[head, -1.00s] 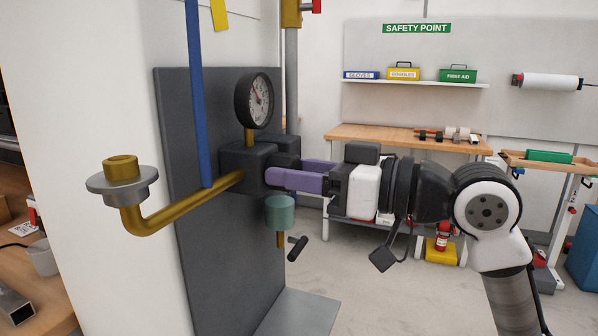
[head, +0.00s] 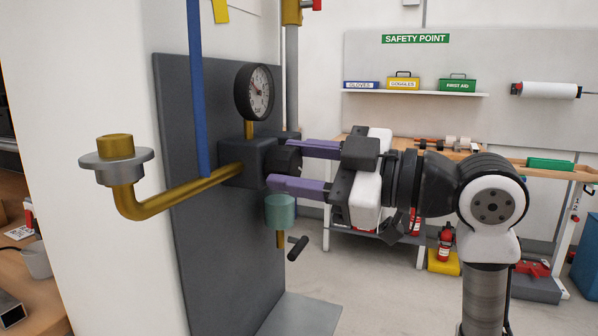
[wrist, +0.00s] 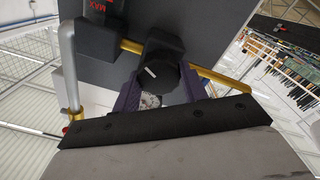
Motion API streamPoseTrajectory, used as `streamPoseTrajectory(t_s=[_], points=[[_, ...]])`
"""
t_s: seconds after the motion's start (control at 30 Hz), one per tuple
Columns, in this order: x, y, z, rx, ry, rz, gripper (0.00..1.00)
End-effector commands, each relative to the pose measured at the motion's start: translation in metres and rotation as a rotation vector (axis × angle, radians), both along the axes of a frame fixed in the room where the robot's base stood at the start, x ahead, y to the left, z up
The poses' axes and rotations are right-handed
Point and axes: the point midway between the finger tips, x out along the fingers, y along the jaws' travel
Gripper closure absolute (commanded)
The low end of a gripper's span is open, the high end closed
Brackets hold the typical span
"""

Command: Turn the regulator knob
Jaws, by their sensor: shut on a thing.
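The regulator is a dark block (head: 246,163) on a grey upright panel, with a round gauge (head: 254,92) above it. Its black knob (head: 288,160) faces right in the head view. In the wrist view the knob (wrist: 156,78) shows a white pointer line that slants. My gripper (head: 283,164) has purple fingers, one above and one below the knob in the head view. It is shut on the knob, and in the wrist view the fingers flank it. The gauge needle is too small to read exactly.
A brass pipe (head: 180,193) runs left from the regulator to a flanged fitting. A blue strip (head: 197,90) passes in front of the panel. A green cup (head: 280,211) and a small black handle (head: 298,248) hang below the regulator, close under my lower finger.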

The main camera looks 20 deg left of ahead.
Motion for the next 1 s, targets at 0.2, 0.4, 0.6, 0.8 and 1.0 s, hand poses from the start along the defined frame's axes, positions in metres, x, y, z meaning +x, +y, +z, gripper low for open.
streamPoseTrajectory(t_s=[0.2,0.4,0.6,0.8,1.0], points=[[0.0003,-0.0003,-0.0003,-0.001,-0.065,-0.001,0.8],[0.0004,-0.0005,0.0003,-0.002,-0.083,-0.002,0.8],[0.0003,-0.0005,0.0004,-0.002,-0.084,-0.002,0.8],[0.0002,-0.0005,0.0004,-0.002,-0.083,-0.002,0.45],[0.0,-0.0002,0.0002,-0.002,-0.083,-0.001,0.35]])
